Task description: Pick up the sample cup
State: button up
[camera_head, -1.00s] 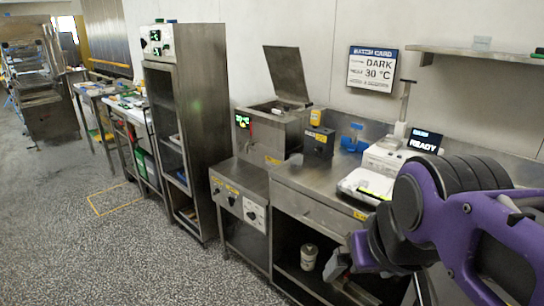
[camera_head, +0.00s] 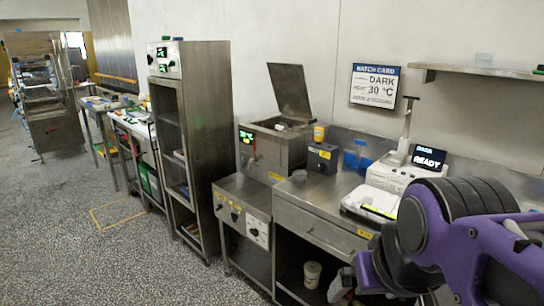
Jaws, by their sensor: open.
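A pale tub (camera_head: 312,274) stands on the lower shelf under the steel counter. I cannot tell for certain which of these is the sample cup. My purple and black arm fills the lower right. My gripper (camera_head: 342,286) shows only in part at the bottom edge, low in front of the counter and just right of the tub. It is open, and I see nothing held. My arm hides the right end of the counter.
The steel counter (camera_head: 318,196) carries a white scale (camera_head: 372,203), a white device, a blue container (camera_head: 356,158) and a dark box (camera_head: 321,159). An open-lidded steel tank (camera_head: 272,147) stands left of them. A tall steel cabinet (camera_head: 205,110) is further left.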

aim_at(300, 177)
jog(key=i+z, duration=0.1)
jog(key=z, duration=0.65)
jog(key=i+j+z, duration=0.1)
jog(key=j+z, duration=0.65)
jog(key=i+j+z, duration=0.2)
jog(key=j, duration=0.2)
jog(key=j+z, duration=0.15)
jog(key=j, duration=0.25)
jog(key=j+z, duration=0.1)
jog(key=j, duration=0.75)
jog(key=k+j+z, duration=0.15)
jog(key=j, duration=0.65)
jog(key=i, duration=0.05)
